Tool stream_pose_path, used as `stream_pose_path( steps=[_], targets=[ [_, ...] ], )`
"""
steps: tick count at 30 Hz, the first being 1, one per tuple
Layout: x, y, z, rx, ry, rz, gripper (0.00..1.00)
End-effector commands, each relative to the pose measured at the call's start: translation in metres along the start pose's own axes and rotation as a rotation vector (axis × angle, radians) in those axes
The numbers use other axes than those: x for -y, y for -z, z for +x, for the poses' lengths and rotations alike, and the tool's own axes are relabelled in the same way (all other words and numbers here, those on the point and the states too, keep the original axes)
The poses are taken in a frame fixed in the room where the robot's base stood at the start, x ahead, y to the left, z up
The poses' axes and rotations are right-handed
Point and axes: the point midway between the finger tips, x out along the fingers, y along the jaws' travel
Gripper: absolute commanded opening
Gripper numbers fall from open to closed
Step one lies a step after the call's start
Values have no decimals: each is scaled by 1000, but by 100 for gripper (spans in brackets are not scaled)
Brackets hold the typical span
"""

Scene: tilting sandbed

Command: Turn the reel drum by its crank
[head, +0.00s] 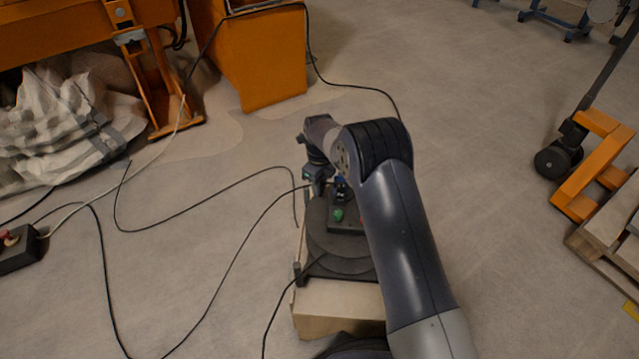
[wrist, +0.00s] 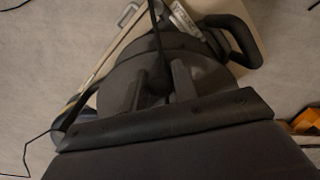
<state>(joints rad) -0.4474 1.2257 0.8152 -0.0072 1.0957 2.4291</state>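The dark reel drum (head: 335,262) rests on a pale box-like base in the middle of the head view, partly hidden behind my arm. In the wrist view its round dark face (wrist: 205,72) lies below my gripper. My gripper (wrist: 156,84) has its two fingers apart, one on each side of a dark rounded knob (wrist: 157,79), which seems to be the crank's handle. I cannot tell whether the fingers press on it. In the head view my gripper (head: 322,182) is small and dark above the drum's far side. The rest of the crank is hidden.
Black cables (head: 215,207) run across the floor left of the drum. An orange cabinet (head: 262,65) stands behind, and a pale sack (head: 65,120) lies at left. An orange pallet truck (head: 590,175) and a wooden pallet (head: 605,235) are at right.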

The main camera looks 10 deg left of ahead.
Motion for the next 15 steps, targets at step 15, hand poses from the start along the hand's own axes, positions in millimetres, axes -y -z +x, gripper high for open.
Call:
stream_pose_path(
  steps=[15],
  targets=[
    [0,0,-4,1,0,0,46]
  ],
)
